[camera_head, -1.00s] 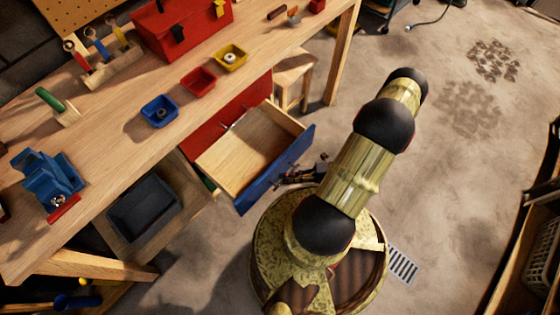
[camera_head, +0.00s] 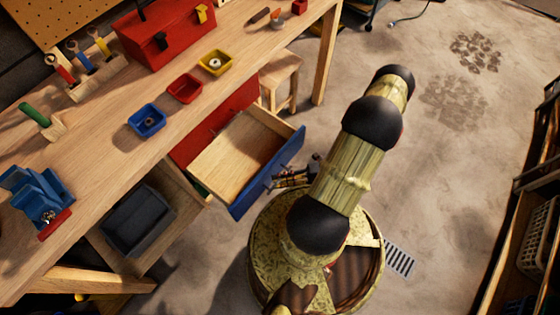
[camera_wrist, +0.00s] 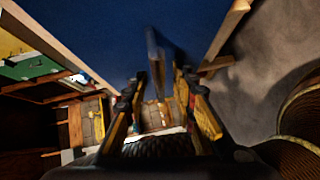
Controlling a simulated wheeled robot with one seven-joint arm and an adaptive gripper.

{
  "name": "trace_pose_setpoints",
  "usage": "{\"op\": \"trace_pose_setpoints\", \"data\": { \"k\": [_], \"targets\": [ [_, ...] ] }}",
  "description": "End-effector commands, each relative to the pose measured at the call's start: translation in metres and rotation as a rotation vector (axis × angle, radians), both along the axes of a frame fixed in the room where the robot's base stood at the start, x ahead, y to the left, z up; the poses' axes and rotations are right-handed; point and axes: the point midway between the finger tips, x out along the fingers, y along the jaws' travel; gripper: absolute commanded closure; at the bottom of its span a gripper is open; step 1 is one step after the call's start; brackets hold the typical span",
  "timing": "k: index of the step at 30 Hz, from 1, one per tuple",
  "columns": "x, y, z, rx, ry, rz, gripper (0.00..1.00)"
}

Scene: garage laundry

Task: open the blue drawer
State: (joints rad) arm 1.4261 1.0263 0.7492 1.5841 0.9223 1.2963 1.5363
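The blue drawer (camera_head: 270,176) under the workbench is pulled well out, its pale wooden inside (camera_head: 230,160) bare. In the wrist view its blue front (camera_wrist: 105,35) fills the upper middle. Its upright handle (camera_wrist: 157,55) stands between the fingertips of my gripper (camera_wrist: 161,75). The fingers sit close on both sides of the handle and look shut on it; the contact itself is dark. In the head view my gripper (camera_head: 298,172) is at the outer face of the drawer front, partly hidden by my arm.
The workbench (camera_head: 110,140) carries blue (camera_head: 147,120), red (camera_head: 185,88) and yellow (camera_head: 216,62) bins, a red toolbox (camera_head: 165,35) and a blue vise (camera_head: 38,195). A wooden stool (camera_head: 282,78) stands behind the drawer. Shelving (camera_head: 515,230) is at the right.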

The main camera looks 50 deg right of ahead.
Motion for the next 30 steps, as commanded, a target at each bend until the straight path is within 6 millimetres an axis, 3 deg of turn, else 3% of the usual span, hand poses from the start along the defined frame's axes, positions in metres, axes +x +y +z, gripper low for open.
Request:
{"op": "trace_pose_setpoints", "data": {
  "k": [7, 21, 30],
  "targets": [
    [-0.01, -0.013, 0.002, -0.003, -0.001, -0.004, 0.73],
    [-0.069, -0.076, 0.013, -0.001, 0.001, -0.003, 0.73],
    [-0.081, -0.088, 0.016, 0.0, 0.0, -0.001, 0.73]
  ]
}}
